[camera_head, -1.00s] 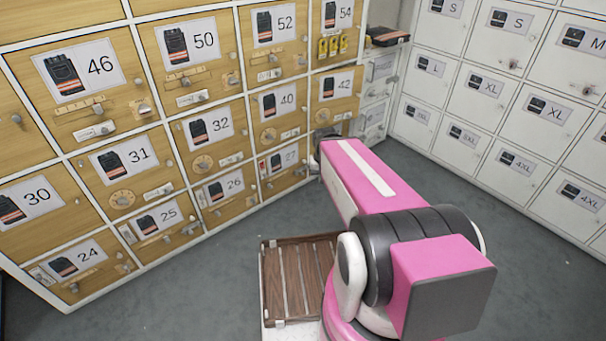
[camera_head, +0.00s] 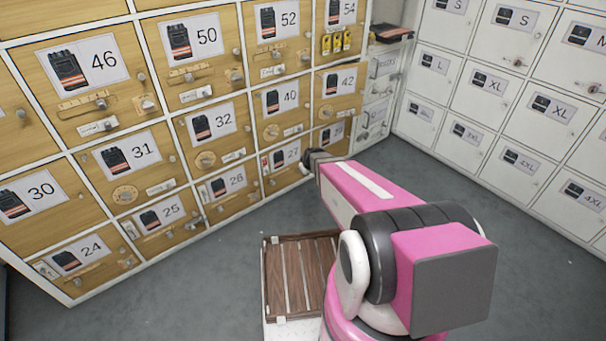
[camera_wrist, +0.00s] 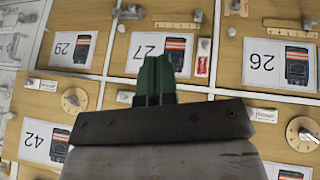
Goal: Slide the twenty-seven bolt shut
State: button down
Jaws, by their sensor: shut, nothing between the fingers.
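The door numbered 27 (camera_head: 283,173) is in the lower row of wooden lockers, with its label (camera_wrist: 147,47) upside down in the wrist view. Near the door's edge at the top of the wrist view are a slotted wooden strip (camera_wrist: 178,25) and a grey metal fitting (camera_wrist: 128,12); I cannot tell which is the bolt or how far it is slid. My gripper (camera_head: 308,160) is beside this door at its right. In the wrist view its green fingers (camera_wrist: 155,78) are together and empty, covering part of the 27 label. Contact with the door cannot be told.
Neighbouring doors 26 (camera_wrist: 270,67), 29 (camera_wrist: 70,50) and 42 (camera_wrist: 42,140) carry knobs and fittings. A red and white tag (camera_wrist: 203,66) is beside the 27 label. A brown slatted crate (camera_head: 284,240) stands on the floor. White lockers (camera_head: 490,90) are at right, with open floor between.

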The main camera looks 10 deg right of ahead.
jog(key=w+f+n+t, duration=0.3)
jog(key=w+f, duration=0.4)
jog(key=f, duration=0.3)
jog(key=w+a+f+n+t+h, duration=0.1)
jog(key=w+f+n+t, duration=0.3)
jog(key=w+f, duration=0.3)
notch_tip(320, 180, down, 4)
jog(key=shift+w+a+r+t, duration=0.1)
jog(key=shift+w+a+t, duration=0.1)
jog(key=shift+w+t, duration=0.25)
jog(key=d+f+x, duration=0.1)
jog(key=d+x, duration=0.1)
jog(key=x, duration=1)
jog(key=shift+d, duration=0.4)
jog(key=shift+w+f, duration=0.1)
jog(key=shift+w, duration=0.05)
